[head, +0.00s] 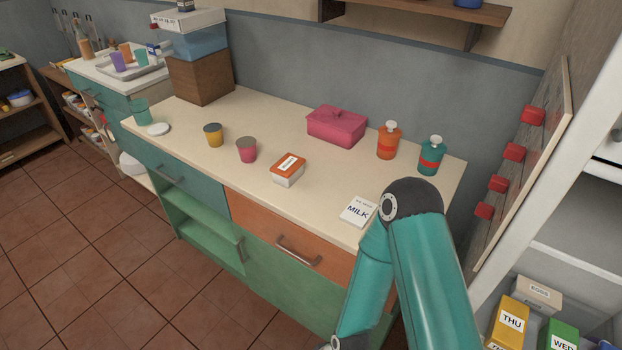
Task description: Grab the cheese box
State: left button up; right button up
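A small box with an orange top, white sides and a pale label (288,169) sits on the counter near its front edge, above the orange drawer. It looks like the cheese box, but its label is too small to read. My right arm rises from the bottom right and bends back down, with its elbow over the counter's front right corner. The arm is apart from the box. Neither of my grippers is in view.
A flat MILK card (357,211) lies right of the box. A pink cup (246,150) and yellow cup (213,135) stand to its left. Behind are a pink lidded container (337,124), an orange bottle (388,141) and a teal bottle (431,156). Counter around the box is clear.

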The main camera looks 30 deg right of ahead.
aim_at(290, 168)
jog(key=u, duration=0.15)
jog(key=i, duration=0.85)
jog(key=z, duration=0.05)
